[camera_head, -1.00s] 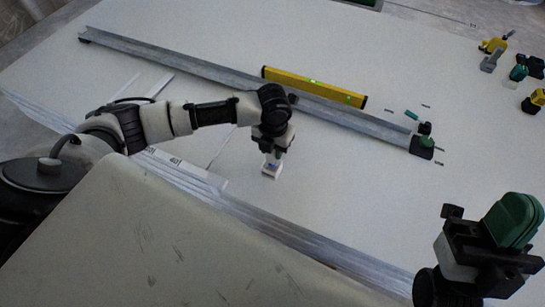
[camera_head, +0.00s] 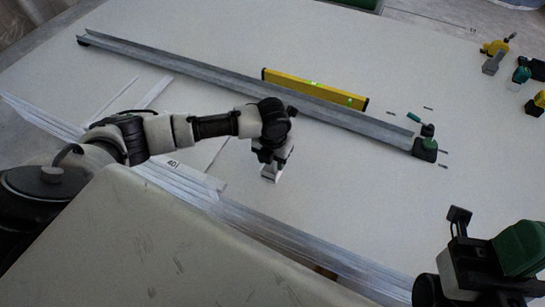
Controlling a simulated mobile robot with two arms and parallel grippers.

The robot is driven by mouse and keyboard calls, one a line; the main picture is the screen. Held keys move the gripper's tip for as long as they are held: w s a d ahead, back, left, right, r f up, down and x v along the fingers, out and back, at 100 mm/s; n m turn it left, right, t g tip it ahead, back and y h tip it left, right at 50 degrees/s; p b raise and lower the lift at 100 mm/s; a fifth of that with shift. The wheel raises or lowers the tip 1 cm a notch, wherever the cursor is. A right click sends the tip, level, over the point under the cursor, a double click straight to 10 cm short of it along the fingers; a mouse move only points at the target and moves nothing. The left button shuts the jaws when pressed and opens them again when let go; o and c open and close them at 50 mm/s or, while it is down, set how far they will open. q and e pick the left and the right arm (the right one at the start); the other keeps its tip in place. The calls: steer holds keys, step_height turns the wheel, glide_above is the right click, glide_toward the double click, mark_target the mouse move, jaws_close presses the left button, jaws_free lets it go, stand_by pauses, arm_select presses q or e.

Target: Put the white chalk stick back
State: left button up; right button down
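My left gripper (camera_head: 271,173) points down at the pale panel (camera_head: 220,110), its tip close to or touching the surface. A small whitish shape shows at the tip, but I cannot tell a chalk stick from the fingertips, nor whether the fingers are open or shut. I cannot make out the white chalk stick elsewhere. My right gripper (camera_head: 482,262) is at the lower right corner, beside a dark green block (camera_head: 520,248). I cannot tell whether it holds this block.
A long grey metal channel (camera_head: 240,92) crosses the panel, with a yellow spirit level (camera_head: 315,89) beside it. A green and black clamp (camera_head: 426,142) sits at its right end. Several tools, one a yellow tool (camera_head: 495,47), lie at the upper right. A sheet (camera_head: 190,245) covers the foreground.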

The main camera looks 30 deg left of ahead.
arm_select(q)
steer(key=shift+o, duration=0.6)
steer(key=shift+r, duration=0.1)
